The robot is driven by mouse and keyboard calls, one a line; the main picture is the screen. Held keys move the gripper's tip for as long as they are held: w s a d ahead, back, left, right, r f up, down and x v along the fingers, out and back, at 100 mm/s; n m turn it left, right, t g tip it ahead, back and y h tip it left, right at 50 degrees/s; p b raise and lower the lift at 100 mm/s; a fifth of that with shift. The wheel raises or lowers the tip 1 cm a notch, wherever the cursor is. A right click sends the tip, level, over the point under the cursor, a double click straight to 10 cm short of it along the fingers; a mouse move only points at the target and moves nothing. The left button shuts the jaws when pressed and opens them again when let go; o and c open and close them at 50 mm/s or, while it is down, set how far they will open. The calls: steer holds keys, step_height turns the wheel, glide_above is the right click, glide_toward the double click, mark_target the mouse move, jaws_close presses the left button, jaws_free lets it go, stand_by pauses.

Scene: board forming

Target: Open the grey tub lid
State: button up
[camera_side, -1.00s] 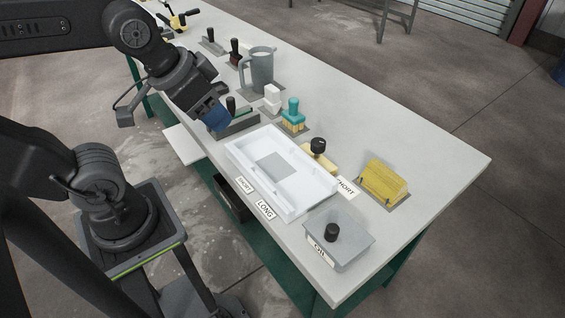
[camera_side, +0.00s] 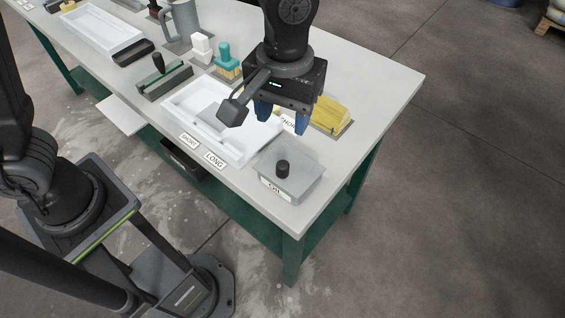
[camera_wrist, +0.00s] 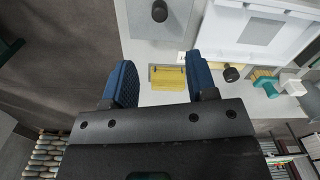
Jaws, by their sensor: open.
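The grey tub (camera_side: 288,184) stands near the table's right front corner. Its flat grey lid (camera_side: 300,168) is on it, with a black knob (camera_side: 282,168) on top and a white label on its front. In the wrist view the lid (camera_wrist: 178,22) and its knob (camera_wrist: 159,11) show at the top edge. My gripper (camera_side: 282,118) is open and empty, fingers pointing down, above and behind the tub in the side view. Its blue fingers (camera_wrist: 158,85) are spread in the wrist view, with the knob beyond them and not between them.
A white tray (camera_side: 238,152) lies left of the tub, with SHORT and LONG labels along its front. A teal-handled brush (camera_side: 226,64), a white block and a grey jug (camera_side: 184,22) stand farther back. The right table end is clear.

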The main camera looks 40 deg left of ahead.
mark_target(282, 164)
step_height(282, 164, down, 14)
steer(key=shift+a+r, duration=0.1)
stand_by(0.4)
steer(key=shift+c, duration=0.2)
jaws_close()
